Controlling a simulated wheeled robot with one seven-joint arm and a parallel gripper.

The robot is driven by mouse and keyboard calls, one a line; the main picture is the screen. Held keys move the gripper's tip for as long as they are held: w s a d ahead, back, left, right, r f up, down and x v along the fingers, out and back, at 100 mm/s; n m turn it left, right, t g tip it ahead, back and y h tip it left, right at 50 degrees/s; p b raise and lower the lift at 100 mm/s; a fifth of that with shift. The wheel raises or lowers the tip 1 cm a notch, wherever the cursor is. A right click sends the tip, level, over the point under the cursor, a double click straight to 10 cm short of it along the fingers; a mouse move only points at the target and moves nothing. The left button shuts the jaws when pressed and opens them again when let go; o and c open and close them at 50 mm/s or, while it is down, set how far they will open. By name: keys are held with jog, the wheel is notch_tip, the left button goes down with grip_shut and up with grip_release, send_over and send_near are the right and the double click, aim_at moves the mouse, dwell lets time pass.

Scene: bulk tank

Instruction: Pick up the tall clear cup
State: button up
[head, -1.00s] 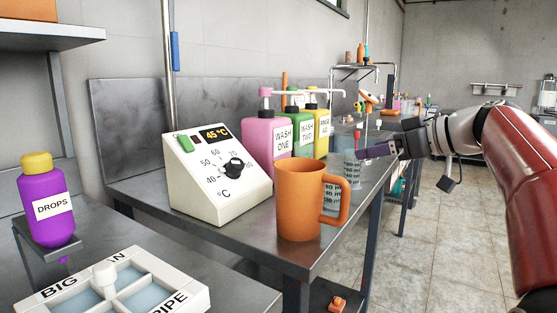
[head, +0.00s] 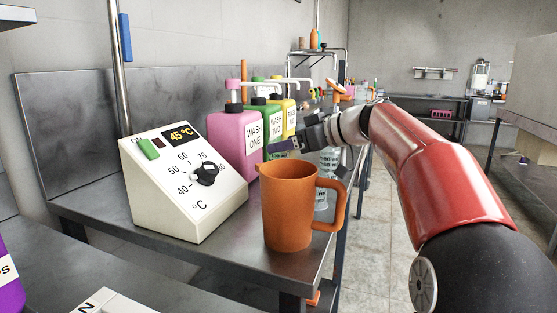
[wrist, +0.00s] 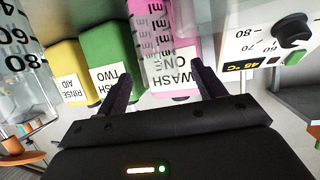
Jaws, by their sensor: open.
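Two clear cups with dark measuring marks stand close together on the steel bench. In the head view they show partly behind the orange jug, one clear cup (head: 328,162) just under my wrist and another clear part (head: 321,200) lower and nearer. In the wrist view one marked clear cup (wrist: 160,45) lies beyond the gap between my fingers, before the pink bottle. A larger-looking clear cup (wrist: 25,75) is at the left edge. I cannot tell which is the taller. My gripper (head: 277,147) is open and empty, also in the wrist view (wrist: 160,85).
An orange jug (head: 288,210) stands nearest at the bench front, its handle to the right. Pink (head: 237,135), green (head: 268,115) and yellow (head: 289,118) pump bottles stand behind. A white temperature box (head: 180,185) is at left. The aisle floor (head: 375,240) at right is clear.

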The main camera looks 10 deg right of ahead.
jog(key=shift+w+a+f, duration=0.1)
jog(key=shift+w+a, duration=0.05)
jog(key=c, duration=1.5)
jog(key=shift+r, duration=0.2)
